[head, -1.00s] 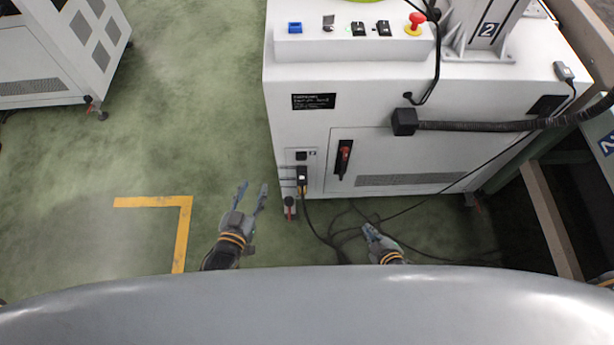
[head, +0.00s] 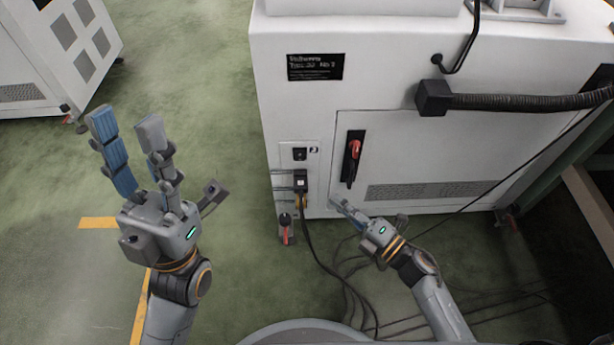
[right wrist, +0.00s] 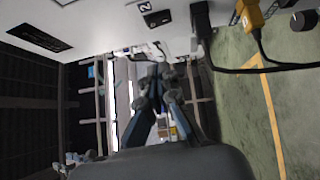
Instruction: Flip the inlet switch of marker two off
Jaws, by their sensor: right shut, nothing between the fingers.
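The inlet switch is a small black rocker (head: 300,154) on the lower left of the white cabinet (head: 395,70). It sits above a black plug and beside a small dark label. In the right wrist view the black switch (right wrist: 158,18) shows near the top, beside a label reading 2. Its rocker position is too small to tell. My right gripper (head: 338,202) is shut and empty, below and right of the switch, apart from it. Its fingers (right wrist: 154,80) point toward the cabinet in the wrist view. My left gripper (head: 127,122) is open and empty, left of the cabinet.
A black plug (head: 300,182) with a hanging cable sits below the switch. Cables lie on the floor. A black hose (head: 520,102) runs along the cabinet.

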